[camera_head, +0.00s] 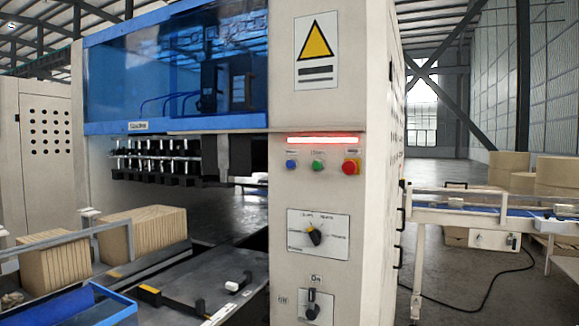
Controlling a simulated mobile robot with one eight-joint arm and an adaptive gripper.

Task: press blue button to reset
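The blue button (291,165) is a small round button on the front of a cream machine panel. A red light strip (322,140) is lit above the row. Nothing covers the buttons. My gripper does not show in this view.
Below the buttons are a rotary selector (315,236) and a lower switch (312,304). A warning sign (316,50) is above. Stacked kraft blocks (145,232) stand on the left. A blue conveyor (470,213) is at right, with a cable on the floor.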

